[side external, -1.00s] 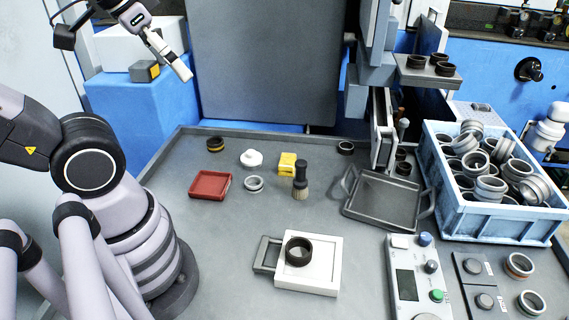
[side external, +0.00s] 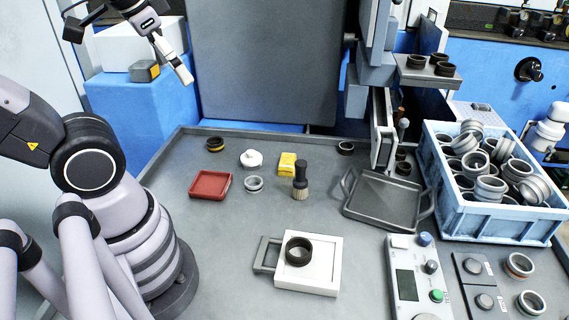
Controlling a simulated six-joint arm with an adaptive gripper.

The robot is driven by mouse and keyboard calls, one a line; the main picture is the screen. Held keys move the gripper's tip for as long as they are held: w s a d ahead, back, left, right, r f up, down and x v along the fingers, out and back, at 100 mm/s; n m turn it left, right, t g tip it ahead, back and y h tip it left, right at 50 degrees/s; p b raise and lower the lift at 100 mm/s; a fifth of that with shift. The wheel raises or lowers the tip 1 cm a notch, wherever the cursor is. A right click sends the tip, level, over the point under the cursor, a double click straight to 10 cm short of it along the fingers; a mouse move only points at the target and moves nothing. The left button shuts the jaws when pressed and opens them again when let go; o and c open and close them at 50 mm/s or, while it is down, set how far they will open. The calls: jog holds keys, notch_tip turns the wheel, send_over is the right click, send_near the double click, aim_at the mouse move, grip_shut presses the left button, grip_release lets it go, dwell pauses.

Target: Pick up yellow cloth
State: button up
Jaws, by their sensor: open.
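The yellow cloth (side external: 287,163) is a small folded yellow block lying on the grey work table, near its middle. A brush (side external: 300,181) with a dark handle stands upright just in front and to the right of it. My gripper (side external: 185,76) is at the upper left, high above the table and well away from the cloth. It is open, with nothing visible between its fingers, though the fingers are small in this view.
A red tray (side external: 210,185), a silver ring (side external: 254,184) and a white-lidded item (side external: 251,158) lie left of the cloth. A dark tray (side external: 383,203) lies right. A white plate (side external: 322,270) holds a dark ring. A blue crate (side external: 480,221) of rings stands far right.

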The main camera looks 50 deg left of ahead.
jog(key=w+a+f+m+g+y, duration=0.45)
jog(key=w+a+y, duration=0.25)
jog(key=a, duration=0.4)
jog(key=m+t+y, duration=0.2)
jog(key=m+t, duration=0.7)
jog(key=m, duration=1.3)
send_over(287, 159)
jog(key=s+d, duration=0.3)
jog(key=f, duration=2.5)
jog(key=shift+w+a+f, duration=0.2)
jog(key=shift+a+f, duration=0.05)
jog(key=shift+f, duration=0.15)
jog(key=shift+h, duration=0.3)
notch_tip(287, 159, down, 6)
jog(key=shift+d+f, duration=0.1)
jog(key=shift+f, duration=0.05)
jog(key=x, duration=0.5)
jog(key=shift+f, duration=0.25)
jog(key=shift+t, duration=0.25)
jog(key=c, duration=1.1)
